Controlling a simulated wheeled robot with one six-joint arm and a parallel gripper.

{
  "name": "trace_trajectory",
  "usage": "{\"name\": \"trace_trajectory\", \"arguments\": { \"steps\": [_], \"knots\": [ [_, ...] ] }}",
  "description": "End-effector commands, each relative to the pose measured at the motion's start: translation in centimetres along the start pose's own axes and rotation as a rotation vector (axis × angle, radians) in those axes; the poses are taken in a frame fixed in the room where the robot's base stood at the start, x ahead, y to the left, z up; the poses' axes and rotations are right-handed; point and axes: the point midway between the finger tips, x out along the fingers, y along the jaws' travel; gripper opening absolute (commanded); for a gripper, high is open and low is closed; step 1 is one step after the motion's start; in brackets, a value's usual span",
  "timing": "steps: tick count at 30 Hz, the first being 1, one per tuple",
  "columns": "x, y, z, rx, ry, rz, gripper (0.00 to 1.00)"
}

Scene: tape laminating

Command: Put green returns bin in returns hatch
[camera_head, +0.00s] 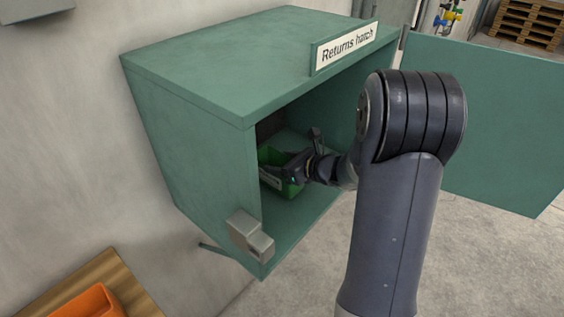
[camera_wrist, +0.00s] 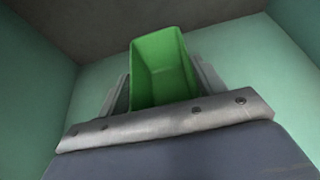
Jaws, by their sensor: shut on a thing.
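The green returns bin (camera_head: 271,158) is inside the returns hatch (camera_head: 205,130), a teal wall cabinet with a "Returns hatch" sign. My gripper (camera_head: 287,173) reaches in through the open front and is shut on the bin. In the wrist view the bin (camera_wrist: 161,68) sits between the two fingers of my gripper (camera_wrist: 160,90), with its open top showing. The hatch's inner walls (camera_wrist: 35,75) surround it there. The bin's underside is hidden, so I cannot tell whether it touches the hatch floor (camera_head: 283,222).
The hatch door (camera_head: 490,120) stands wide open to the right. A grey latch block (camera_head: 250,236) sits on the hatch's front left edge. An orange bin (camera_head: 88,303) lies on a wooden surface (camera_head: 110,268) at lower left. A pallet (camera_head: 530,22) is at the back right.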

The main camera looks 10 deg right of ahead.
Motion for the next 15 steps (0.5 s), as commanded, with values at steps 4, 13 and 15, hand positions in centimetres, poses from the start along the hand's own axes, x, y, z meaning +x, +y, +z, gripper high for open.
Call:
{"name": "trace_trajectory", "arguments": {
  "steps": [4, 13, 15],
  "knots": [
    [0.02, -0.01, -0.05, 0.000, 0.000, 0.000, 0.75],
    [0.02, -0.01, -0.05, 0.000, 0.000, 0.000, 0.87],
    [0.01, -0.01, -0.02, 0.000, 0.000, 0.000, 0.87]
  ]
}}
